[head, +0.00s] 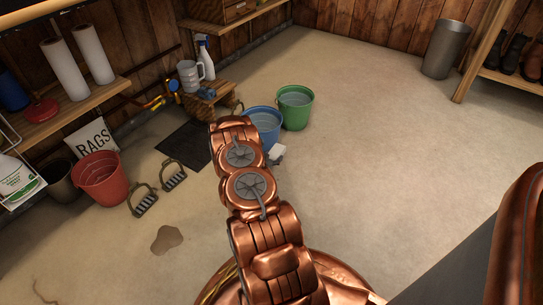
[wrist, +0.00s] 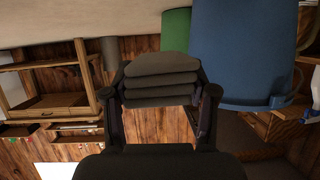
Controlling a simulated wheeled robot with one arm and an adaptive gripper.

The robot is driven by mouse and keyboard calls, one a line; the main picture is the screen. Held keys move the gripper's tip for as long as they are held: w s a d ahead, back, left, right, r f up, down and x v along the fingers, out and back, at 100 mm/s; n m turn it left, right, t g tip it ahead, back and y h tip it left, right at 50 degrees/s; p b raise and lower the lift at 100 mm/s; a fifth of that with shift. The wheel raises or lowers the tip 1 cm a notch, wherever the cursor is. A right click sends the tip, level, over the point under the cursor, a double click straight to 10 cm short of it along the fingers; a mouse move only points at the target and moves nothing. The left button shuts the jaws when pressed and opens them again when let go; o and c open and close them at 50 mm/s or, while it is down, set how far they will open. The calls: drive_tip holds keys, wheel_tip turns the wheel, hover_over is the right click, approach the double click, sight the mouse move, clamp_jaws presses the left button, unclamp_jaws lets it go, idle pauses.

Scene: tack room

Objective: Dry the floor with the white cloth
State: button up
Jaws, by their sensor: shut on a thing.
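The white cloth (head: 277,152) shows in the head view as a small pale piece beside the blue bucket, at the far end of my arm. In the wrist view my gripper (wrist: 163,94) is shut on the folded cloth (wrist: 160,72), which looks dark in shadow, with several stacked layers between the fingers. My arm hides most of the gripper in the head view.
A blue bucket (head: 262,122) and a green bucket (head: 295,107), both with water, stand close to my gripper. A red bucket (head: 100,178), two stirrups (head: 145,200) and a black mat (head: 184,146) lie left. The floor right is clear up to a metal bin (head: 446,48).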

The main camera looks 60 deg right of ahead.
drive_tip(key=shift+f+b, duration=1.55)
drive_tip(key=shift+f, duration=1.5)
drive_tip(key=o, duration=1.3)
drive_tip(key=shift+o, duration=0.2)
drive_tip(key=shift+a, duration=0.1)
drive_tip(key=v, duration=1.2)
drive_tip(key=shift+w, duration=0.1)
